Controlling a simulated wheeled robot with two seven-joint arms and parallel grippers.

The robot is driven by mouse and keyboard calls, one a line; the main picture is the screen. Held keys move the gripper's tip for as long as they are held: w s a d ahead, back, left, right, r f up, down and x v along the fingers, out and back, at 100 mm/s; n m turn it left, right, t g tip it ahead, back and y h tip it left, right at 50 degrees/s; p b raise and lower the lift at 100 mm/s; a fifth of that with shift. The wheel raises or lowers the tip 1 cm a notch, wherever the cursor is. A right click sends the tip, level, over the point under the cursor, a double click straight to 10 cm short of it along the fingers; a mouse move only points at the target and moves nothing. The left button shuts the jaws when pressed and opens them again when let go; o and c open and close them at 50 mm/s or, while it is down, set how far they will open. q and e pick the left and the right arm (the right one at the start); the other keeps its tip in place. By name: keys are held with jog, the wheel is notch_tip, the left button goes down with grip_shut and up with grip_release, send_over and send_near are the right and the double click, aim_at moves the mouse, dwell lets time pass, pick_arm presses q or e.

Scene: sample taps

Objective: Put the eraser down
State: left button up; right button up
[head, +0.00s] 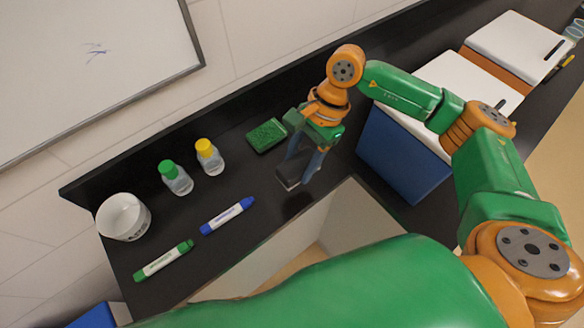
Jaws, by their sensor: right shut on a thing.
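My right gripper (303,170) points down over the black counter and is shut on the eraser (288,184). The eraser is a small dark block with a greyish face, partly hidden by the fingers. A dark shadow lies just below it, near the counter's front edge; I cannot tell for sure whether it touches the counter. My left gripper is not in view.
A blue box (400,160) stands right. A whiteboard (90,60) hangs behind.

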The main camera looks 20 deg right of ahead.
aim_at(291, 162)
jog(key=w+f+b, duration=0.1)
jog(key=w+f, duration=0.1)
jog(key=f, duration=0.1)
jog(key=w+f+b, duration=0.1)
jog(key=f, duration=0.1)
jog(key=shift+w+a+b, duration=0.3)
jog(key=shift+w+a, duration=0.05)
jog(key=f+b, duration=0.2)
jog(key=f, duration=0.1)
jog(key=shift+w+b, duration=0.2)
jog(key=shift+b, duration=0.15)
jog(key=shift+f, duration=0.2)
jog(key=shift+r, duration=0.2)
jog(key=shift+f+b, duration=0.3)
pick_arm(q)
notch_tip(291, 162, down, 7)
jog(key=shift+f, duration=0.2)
pick_arm(e)
jog(key=o, duration=1.2)
